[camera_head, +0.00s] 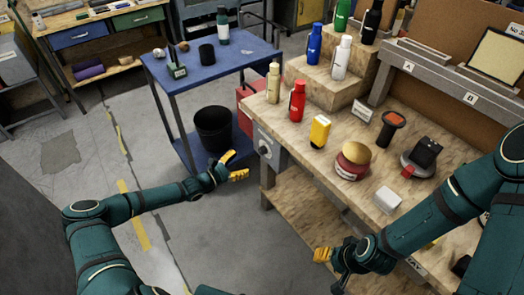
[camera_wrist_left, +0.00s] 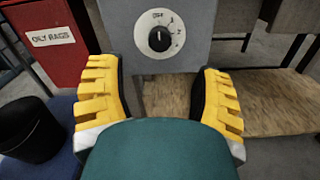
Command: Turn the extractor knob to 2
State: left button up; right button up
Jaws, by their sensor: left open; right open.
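The extractor knob (camera_wrist_left: 159,38) is a black dial on a white round plate with markings, fixed to a grey panel. In the left wrist view its pointer stands about upright, toward the "OFF" mark at the top. In the head view the knob (camera_head: 265,149) is on the grey box at the workbench's left end. My left gripper (camera_head: 240,166) is open and empty, a short way left of the knob; in the left wrist view its yellow fingers (camera_wrist_left: 160,100) are spread below the dial, apart from it. My right gripper (camera_head: 322,256) is open, low beside the bench front.
The workbench (camera_head: 345,190) holds several bottles, a yellow container (camera_head: 320,131) and other items. A blue cart (camera_head: 205,70) stands left of it, with a black bin (camera_head: 213,128) on its lower shelf. A red box (camera_wrist_left: 47,38) labelled "OILY RAGS" is left of the knob.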

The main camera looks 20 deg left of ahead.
aim_at(260, 151)
pick_arm(q)
jog(key=b+x, duration=0.2)
jog(key=x, duration=0.8)
grip_shut()
